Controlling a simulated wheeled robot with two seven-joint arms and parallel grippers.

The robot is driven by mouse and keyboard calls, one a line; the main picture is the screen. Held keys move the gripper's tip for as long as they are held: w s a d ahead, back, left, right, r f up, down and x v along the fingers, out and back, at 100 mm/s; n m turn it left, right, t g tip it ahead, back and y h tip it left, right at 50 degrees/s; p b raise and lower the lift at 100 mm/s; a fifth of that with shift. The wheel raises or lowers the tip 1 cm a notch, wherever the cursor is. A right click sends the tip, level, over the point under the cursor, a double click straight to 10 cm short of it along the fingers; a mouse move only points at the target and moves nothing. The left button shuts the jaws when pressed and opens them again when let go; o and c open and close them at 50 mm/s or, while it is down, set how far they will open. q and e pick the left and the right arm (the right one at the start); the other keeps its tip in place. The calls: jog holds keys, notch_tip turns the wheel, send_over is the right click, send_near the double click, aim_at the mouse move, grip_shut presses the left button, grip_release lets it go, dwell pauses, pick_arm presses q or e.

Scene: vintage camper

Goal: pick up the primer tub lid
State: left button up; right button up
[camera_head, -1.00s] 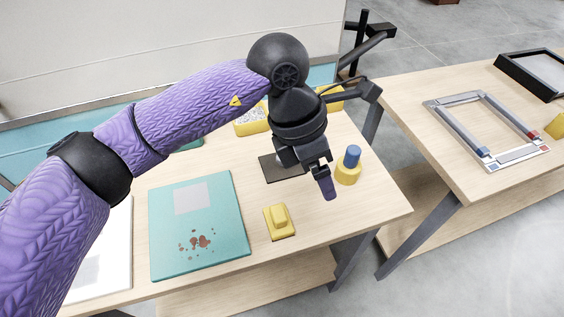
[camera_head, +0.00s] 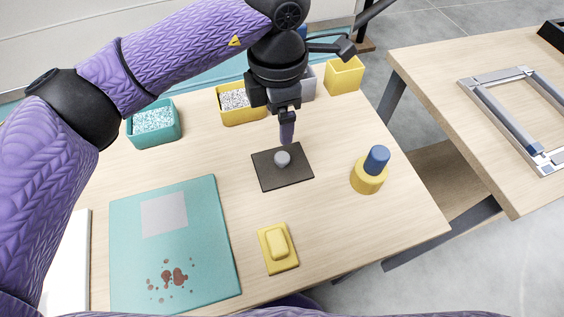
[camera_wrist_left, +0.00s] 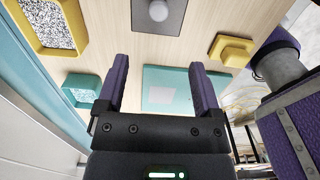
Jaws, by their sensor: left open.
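A flat dark square plate (camera_head: 268,178) with a round grey knob (camera_head: 282,159) on it lies on the wooden table; it looks like the primer tub lid. In the left wrist view the plate (camera_wrist_left: 173,22) and knob (camera_wrist_left: 158,10) show at the top edge, partly cut off. My left gripper (camera_head: 287,138) is above the table, in the picture just over the knob at the plate's far side. Its two fingers stand wide apart in the left wrist view (camera_wrist_left: 159,68), with nothing between them. My right gripper is not in view.
A yellow cylinder with a blue top (camera_head: 368,178) stands right of the plate. A yellow block (camera_head: 278,247) and a teal board (camera_head: 190,225) lie nearer. Teal (camera_head: 150,138), yellow (camera_head: 241,117) and grey (camera_head: 308,92) bins line the back. Bare tabletop surrounds the plate.

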aim_at(282, 157)
pick_arm(q)
notch_tip(282, 157, down, 3)
jog(key=shift+f+b, duration=0.1)
jog(key=shift+b, duration=0.65)
jog(key=f+b, duration=0.1)
jog(key=f, duration=0.2)
jog(key=f+b, duration=0.1)
jog(key=f, duration=0.2)
jog(key=f+b, duration=0.1)
jog(key=f, duration=0.2)
jog(key=shift+w+d+f, duration=0.25)
jog(key=shift+w, duration=0.05)
jog(key=shift+f, duration=0.1)
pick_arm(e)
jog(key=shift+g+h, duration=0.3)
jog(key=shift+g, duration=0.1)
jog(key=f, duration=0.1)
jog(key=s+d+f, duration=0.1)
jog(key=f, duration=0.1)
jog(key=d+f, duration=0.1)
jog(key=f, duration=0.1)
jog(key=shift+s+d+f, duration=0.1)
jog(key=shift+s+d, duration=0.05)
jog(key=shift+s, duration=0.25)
pick_arm(q)
jog(key=shift+c, duration=0.5)
jog(key=c, duration=1)
grip_shut()
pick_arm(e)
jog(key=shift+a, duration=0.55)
